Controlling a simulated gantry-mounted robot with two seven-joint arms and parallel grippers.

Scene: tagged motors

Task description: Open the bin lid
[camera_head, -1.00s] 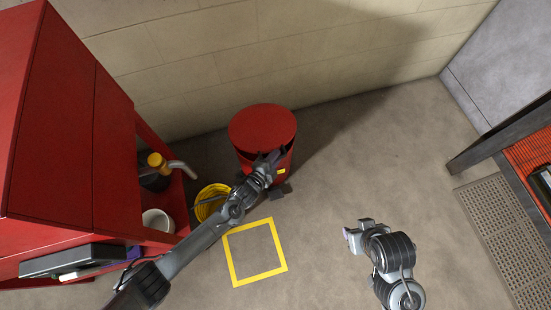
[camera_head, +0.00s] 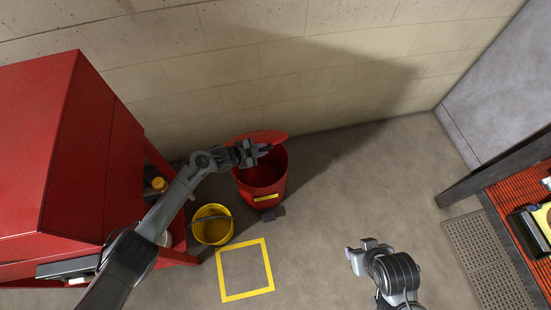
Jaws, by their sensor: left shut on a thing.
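The red round bin (camera_head: 262,182) stands on the floor near the wall, with a small yellow label on its front. Its red lid (camera_head: 272,136) is raised and tilted up at the back, so the dark inside shows. My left gripper (camera_head: 262,151) reaches over the bin from the left and is shut on the lid's edge; the arm hides part of the lid. A dark pedal (camera_head: 273,214) sticks out at the bin's foot. My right gripper (camera_head: 357,256) hangs over clear floor at lower right, away from the bin; its finger gap is unclear.
A yellow bucket (camera_head: 212,226) stands left of the bin, beside the red cabinet (camera_head: 80,150). A yellow square outline (camera_head: 247,296) marks the floor. A bench with a red surface (camera_head: 515,215) is at right. The middle floor is clear.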

